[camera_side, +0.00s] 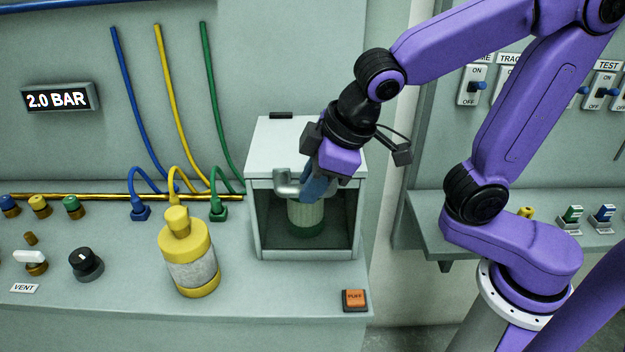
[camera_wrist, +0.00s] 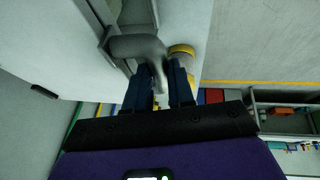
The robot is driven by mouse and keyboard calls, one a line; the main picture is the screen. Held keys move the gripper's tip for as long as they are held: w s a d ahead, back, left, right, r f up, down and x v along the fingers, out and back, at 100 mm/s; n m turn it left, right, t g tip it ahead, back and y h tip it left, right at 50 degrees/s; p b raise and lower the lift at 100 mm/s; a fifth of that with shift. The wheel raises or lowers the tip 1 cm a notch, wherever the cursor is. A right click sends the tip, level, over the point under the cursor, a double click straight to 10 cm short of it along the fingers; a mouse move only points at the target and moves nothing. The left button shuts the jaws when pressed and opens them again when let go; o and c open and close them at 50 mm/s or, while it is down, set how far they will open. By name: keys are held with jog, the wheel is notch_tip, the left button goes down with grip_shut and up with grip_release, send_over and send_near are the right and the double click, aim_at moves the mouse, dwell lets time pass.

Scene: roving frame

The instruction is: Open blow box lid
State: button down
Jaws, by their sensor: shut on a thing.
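The blow box (camera_side: 251,215) is a grey box with a dark window or opening in its front. Its pale flat lid (camera_side: 272,150) lies level on top and looks closed. A grey curved handle (camera_side: 285,184) sticks out at the upper front. My gripper (camera_side: 316,184) is at the handle, with its blue fingers pointing down and shut on it. In the wrist view the handle (camera_wrist: 138,47) bends down between the two fingers (camera_wrist: 160,82). A pale and green container (camera_side: 306,218) stands inside the box, partly hidden by the fingers.
A yellow bottle (camera_side: 190,258) stands left of the box on the grey bench. An orange button (camera_side: 355,299) is at the bench's front right. Blue, yellow and green hoses run along the wall behind. A black knob (camera_side: 86,264) is at left.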

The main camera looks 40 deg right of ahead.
jog(key=w+d+r+m+g+y, duration=0.1)
jog(key=w+d+r+g+y, duration=0.25)
jog(key=r, duration=0.65)
jog(key=w+d+r+m+g+y, duration=0.1)
jog(key=w+d+r+g+y, duration=0.2)
jog(key=r, duration=0.6)
jog(key=w+d+r, duration=0.4)
jog(key=w+d, duration=0.3)
jog(key=d, duration=0.1)
jog(key=shift+w+t, duration=0.35)
jog(key=shift+t, duration=0.1)
jog(key=shift+h, duration=0.25)
jog(key=c, duration=1)
grip_release()
jog(key=shift+w, duration=0.1)
jog(key=shift+o, duration=0.2)
jog(key=shift+a, duration=0.1)
jog(key=shift+a+r, duration=0.15)
